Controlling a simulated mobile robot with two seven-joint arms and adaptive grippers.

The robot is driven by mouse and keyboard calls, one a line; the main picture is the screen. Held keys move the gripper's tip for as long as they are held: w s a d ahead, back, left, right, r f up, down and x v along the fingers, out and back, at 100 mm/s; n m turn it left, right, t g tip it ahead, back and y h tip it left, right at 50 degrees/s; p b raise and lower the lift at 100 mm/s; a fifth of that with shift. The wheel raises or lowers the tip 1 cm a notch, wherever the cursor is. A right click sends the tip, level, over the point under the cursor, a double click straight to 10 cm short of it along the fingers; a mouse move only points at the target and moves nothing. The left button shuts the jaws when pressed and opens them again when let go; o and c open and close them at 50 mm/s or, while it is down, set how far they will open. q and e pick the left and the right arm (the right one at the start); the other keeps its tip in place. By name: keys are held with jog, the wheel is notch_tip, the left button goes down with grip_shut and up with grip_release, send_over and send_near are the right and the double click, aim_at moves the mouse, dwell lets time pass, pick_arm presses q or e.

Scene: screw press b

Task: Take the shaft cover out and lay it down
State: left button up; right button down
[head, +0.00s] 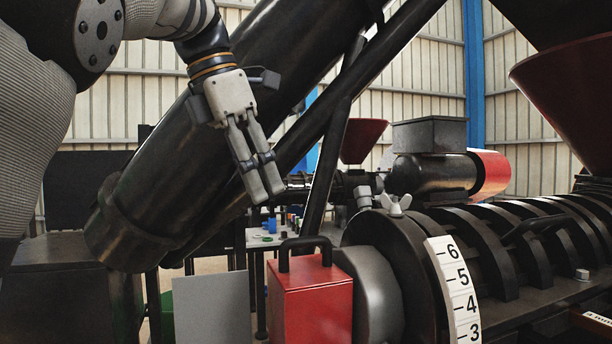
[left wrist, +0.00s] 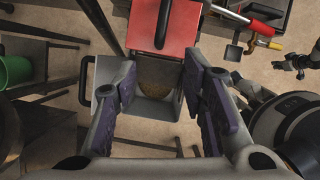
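The shaft cover looks to be the red box (head: 310,300) with a black bar handle on top, standing at the end of the press beside a grey rounded housing. In the left wrist view the red cover (left wrist: 126,38) and its handle (left wrist: 163,22) are at the top middle, beyond my fingertips. My left gripper (head: 266,192) points down, above and a little left of the cover, apart from it. The left wrist view shows its fingers (left wrist: 158,72) spread with nothing held between them.
The black ribbed press barrel (head: 490,240) with a numbered white scale (head: 455,290) and a wing nut (head: 396,205) lies right of the cover. A thick black slanted tube (head: 200,150) passes behind my gripper.

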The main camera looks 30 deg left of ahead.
aim_at(279, 273)
pick_arm(q)
jog(key=x, duration=1.1)
jog(key=shift+s+a+f, duration=0.15)
jog(key=shift+s+f, duration=0.05)
jog(key=shift+s, duration=0.1)
grip_shut()
